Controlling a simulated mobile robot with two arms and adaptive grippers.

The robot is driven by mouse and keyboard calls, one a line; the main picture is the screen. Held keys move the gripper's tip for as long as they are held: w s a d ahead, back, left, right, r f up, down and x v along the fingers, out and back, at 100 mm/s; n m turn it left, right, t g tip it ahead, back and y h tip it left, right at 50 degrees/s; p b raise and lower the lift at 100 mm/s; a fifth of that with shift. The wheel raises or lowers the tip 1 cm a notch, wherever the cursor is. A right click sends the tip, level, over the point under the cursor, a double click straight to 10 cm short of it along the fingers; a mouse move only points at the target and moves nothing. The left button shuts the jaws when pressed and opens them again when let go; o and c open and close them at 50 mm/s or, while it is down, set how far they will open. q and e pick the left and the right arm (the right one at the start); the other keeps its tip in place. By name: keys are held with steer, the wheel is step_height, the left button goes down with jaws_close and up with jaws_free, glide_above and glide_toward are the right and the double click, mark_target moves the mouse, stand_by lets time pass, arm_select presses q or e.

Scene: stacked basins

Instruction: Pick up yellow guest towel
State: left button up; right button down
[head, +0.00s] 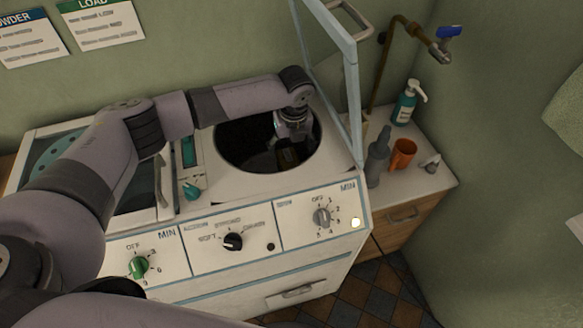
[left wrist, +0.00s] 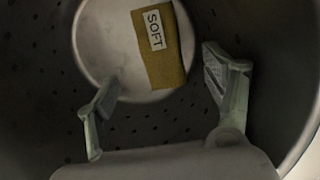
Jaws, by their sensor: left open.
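The yellow towel (left wrist: 168,66) lies at the bottom of a dark perforated drum, with a pale label reading SOFT. My left gripper (head: 293,133) reaches down into that opening. In the left wrist view the gripper (left wrist: 165,88) has its fingers spread apart, with nothing between them, and the towel is beyond the fingertips. My right gripper is not in view.
The raised clear lid (head: 352,85) stands at the opening's right side. A cabinet top to the right holds a teal pump bottle (head: 404,107), a grey bottle (head: 377,160) and an orange cup (head: 403,154). A tap (head: 440,50) juts from the wall above.

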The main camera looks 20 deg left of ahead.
mark_target(291, 164)
arm_select(q)
steer(key=f, duration=0.9)
steer(key=shift+w+a+f, duration=0.25)
steer(key=shift+w+f, duration=0.05)
steer(key=shift+w, duration=0.05)
steer(key=shift+c, duration=0.5)
steer(key=c, duration=1.3)
step_height(291, 164, up, 10)
steer(key=shift+r, duration=0.1)
